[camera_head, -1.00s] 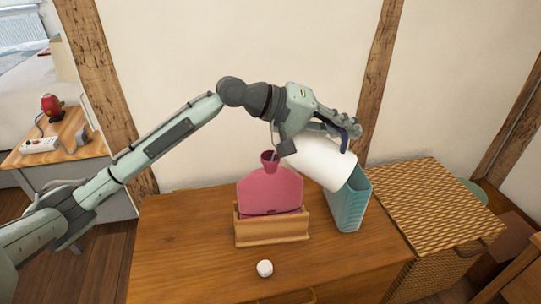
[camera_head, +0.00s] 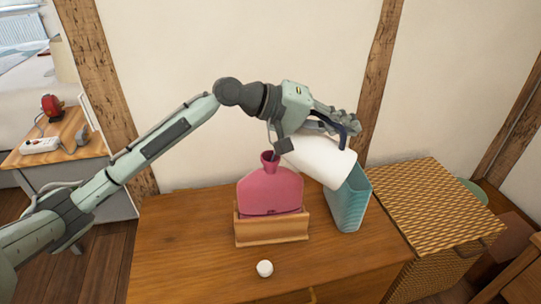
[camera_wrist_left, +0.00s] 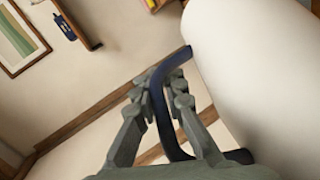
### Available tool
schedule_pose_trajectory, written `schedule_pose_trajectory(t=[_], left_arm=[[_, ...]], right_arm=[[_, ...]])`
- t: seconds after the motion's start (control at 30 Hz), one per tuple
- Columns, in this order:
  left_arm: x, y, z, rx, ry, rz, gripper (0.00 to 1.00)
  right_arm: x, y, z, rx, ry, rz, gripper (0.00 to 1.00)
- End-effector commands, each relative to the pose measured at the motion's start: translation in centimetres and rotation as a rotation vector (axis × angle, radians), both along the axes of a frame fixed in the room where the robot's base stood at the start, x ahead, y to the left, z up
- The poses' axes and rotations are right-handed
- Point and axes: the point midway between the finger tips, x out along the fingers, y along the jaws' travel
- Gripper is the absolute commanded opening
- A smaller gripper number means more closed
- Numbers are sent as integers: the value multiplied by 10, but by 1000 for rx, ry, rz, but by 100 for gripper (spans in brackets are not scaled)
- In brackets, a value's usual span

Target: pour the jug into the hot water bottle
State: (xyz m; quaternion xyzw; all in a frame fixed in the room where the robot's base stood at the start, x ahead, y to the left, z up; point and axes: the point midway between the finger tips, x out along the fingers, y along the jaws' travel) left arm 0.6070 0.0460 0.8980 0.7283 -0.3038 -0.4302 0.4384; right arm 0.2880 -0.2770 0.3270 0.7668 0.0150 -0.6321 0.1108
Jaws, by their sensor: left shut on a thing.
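My left gripper (camera_head: 338,122) is shut on the jug's handle. In the left wrist view the fingers (camera_wrist_left: 165,98) close around the blue handle (camera_wrist_left: 162,110), and the white jug body (camera_wrist_left: 255,80) fills the right side. Whether water is flowing cannot be made out. My right gripper is not in view.
A teal bin (camera_head: 350,203) stands just right of the bottle, under the jug. A small white cap (camera_head: 265,268) lies on the dresser top (camera_head: 180,255) in front. A woven hamper (camera_head: 428,205) is at the right. The dresser's left part is clear.

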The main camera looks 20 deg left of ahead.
Motion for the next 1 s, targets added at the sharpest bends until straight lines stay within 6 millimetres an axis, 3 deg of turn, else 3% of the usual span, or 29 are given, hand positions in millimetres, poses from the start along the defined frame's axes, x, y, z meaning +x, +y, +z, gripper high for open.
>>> schedule_pose_trajectory(t=[0.07,0.2,0.3,0.77,1.0], left_arm=[[-1,-7,-5,50,-11,-5,0],[-4,-29,-44,307,-38,-14,0],[-4,-32,-67,438,-47,-11,0],[-5,-37,-88,559,-56,-11,0],[-7,-49,-112,703,-71,-13,0]], right_arm=[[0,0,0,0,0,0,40],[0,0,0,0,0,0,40],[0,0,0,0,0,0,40],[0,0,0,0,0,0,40],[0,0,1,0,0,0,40]])
